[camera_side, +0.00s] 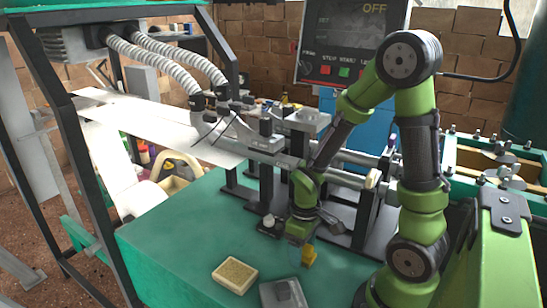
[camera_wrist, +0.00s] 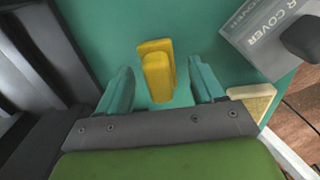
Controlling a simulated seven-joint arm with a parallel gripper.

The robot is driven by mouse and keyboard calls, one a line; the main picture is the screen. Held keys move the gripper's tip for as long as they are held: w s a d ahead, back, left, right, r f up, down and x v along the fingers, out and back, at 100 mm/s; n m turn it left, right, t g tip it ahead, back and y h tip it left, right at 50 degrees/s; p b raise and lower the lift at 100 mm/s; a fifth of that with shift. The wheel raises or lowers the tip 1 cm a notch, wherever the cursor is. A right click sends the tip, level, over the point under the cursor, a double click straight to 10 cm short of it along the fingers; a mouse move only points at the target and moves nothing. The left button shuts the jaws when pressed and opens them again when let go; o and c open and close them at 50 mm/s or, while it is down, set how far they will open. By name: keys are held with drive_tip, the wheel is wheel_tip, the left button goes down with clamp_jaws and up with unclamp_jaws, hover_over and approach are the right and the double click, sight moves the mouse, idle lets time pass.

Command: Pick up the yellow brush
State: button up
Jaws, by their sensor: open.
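The yellow brush (camera_wrist: 158,75) lies on the green table top between the two teal fingers of my gripper (camera_wrist: 158,68) in the wrist view. A gap shows on each side of it, so the fingers do not touch it. My gripper is open. In the side view my gripper (camera_side: 298,236) points down just above the table, and the yellow brush (camera_side: 309,256) shows beside and below it. The gripper partly hides the brush there, and the exact height between them is hard to tell.
A tan block with a pale rim (camera_side: 235,274) and a grey box (camera_side: 283,296) lie on the table (camera_side: 185,250) near its front. The wrist view shows the box's cover lettering (camera_wrist: 262,40). Black machine supports and rails (camera_side: 262,190) stand close behind my gripper. The table's left part is clear.

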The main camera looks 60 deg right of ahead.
drive_tip(key=shift+f, duration=0.45)
clamp_jaws()
drive_tip(key=shift+r, duration=0.1)
drive_tip(key=r, duration=1)
drive_tip(key=shift+w, duration=0.2)
drive_tip(key=w+a+r, duration=0.2)
drive_tip(key=w+r, duration=0.1)
drive_tip(key=w, duration=0.3)
drive_tip(key=w+a+r, duration=0.3)
drive_tip(key=w+r, duration=0.1)
drive_tip(key=w, duration=0.2)
drive_tip(key=shift+w+a+r, duration=0.2)
drive_tip(key=shift+w+a, duration=0.05)
